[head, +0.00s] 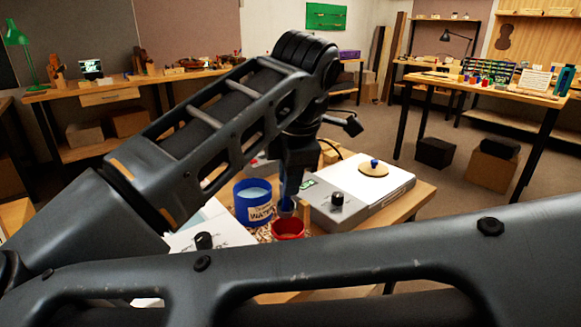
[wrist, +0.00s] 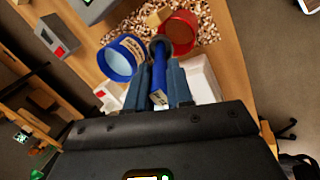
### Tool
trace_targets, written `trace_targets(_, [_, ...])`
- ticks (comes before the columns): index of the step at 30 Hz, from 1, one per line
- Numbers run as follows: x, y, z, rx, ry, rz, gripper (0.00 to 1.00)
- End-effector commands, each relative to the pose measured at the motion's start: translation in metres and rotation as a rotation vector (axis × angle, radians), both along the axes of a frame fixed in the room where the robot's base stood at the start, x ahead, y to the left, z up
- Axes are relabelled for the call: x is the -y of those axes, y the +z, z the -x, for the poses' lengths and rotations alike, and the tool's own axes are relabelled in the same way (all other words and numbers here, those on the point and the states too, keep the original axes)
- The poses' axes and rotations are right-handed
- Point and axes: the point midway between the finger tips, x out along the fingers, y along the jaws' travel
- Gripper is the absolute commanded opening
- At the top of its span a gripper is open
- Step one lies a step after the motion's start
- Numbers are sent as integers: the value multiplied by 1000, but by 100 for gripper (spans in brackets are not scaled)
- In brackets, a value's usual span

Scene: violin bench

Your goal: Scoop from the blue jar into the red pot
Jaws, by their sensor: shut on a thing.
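The blue jar (head: 252,212), labelled WATER, stands on the bench with pale blue liquid in it; it is at left in the wrist view (wrist: 121,72). The red pot (head: 288,236) stands beside it; in the wrist view it shows a brownish inside (wrist: 178,29). My gripper (head: 297,180) is shut on the blue handle of a scoop (wrist: 159,78). The scoop's small cup (wrist: 160,47) hangs between jar and pot, near the pot's rim. I cannot tell what the cup holds or whether it touches either rim.
A white-topped grey hotplate-like device (head: 366,188) with a black knob lies right of the pot, a tan disc on it. Wood chips (wrist: 206,22) are scattered around the pot. My arm links hide much of the bench.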

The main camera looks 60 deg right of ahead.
Motion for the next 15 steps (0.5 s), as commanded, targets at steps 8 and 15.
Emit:
trace_targets(8, [5, 9, -6, -76, 1, -57, 0])
trace_targets(15, [10, 11, -11, -144, 1, -110, 0])
